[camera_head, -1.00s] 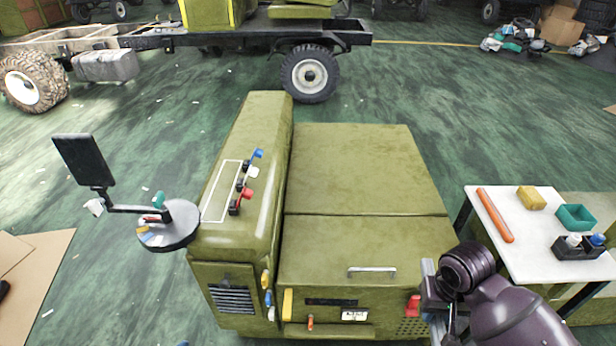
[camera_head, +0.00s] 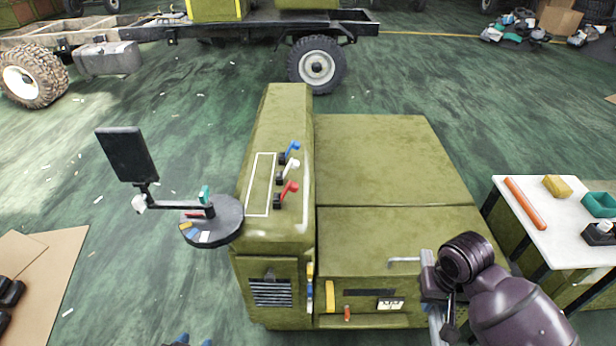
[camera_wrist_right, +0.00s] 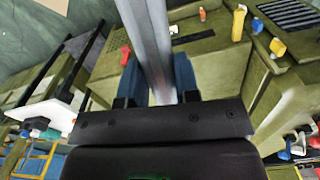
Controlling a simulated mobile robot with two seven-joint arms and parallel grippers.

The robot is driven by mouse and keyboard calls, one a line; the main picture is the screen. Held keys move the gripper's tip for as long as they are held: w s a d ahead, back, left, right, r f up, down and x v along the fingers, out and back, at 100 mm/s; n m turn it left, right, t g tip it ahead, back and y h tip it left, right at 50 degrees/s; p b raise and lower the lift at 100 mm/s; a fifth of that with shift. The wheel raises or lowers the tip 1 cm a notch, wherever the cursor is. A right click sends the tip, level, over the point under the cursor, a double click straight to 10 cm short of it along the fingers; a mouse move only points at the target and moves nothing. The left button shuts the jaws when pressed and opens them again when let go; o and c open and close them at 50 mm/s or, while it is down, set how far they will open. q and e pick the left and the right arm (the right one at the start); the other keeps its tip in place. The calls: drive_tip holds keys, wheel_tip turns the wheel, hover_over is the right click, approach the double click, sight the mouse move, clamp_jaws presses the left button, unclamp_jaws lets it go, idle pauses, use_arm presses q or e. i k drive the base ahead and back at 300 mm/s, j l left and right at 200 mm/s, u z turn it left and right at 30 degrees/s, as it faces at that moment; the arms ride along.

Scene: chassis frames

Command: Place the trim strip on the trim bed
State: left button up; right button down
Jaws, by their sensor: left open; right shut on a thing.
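The trim strip (camera_wrist_right: 148,40) is a long pale grey bar. My right gripper (camera_wrist_right: 160,80) is shut on it, its blue fingers on either side, and the strip runs out of the top of the right wrist view. In the head view the right arm's wrist hides most of the strip. The trim bed (camera_head: 260,185) looks to be the white-outlined rectangle on the raised left part of the green cabinet; it is bare. My left gripper (camera_head: 192,341) shows only as blue fingertips at the bottom edge, apart and empty, left of the cabinet.
Blue, white and red levers (camera_head: 287,172) stand right beside the outline. A round tray with a dark screen on an arm (camera_head: 212,222) juts out left of the cabinet. A white table (camera_head: 560,235) with an orange bar (camera_head: 525,203) stands at right.

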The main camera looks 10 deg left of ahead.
sight(262, 181)
drive_tip(key=j+z, duration=0.1)
drive_tip(key=j, duration=1.35)
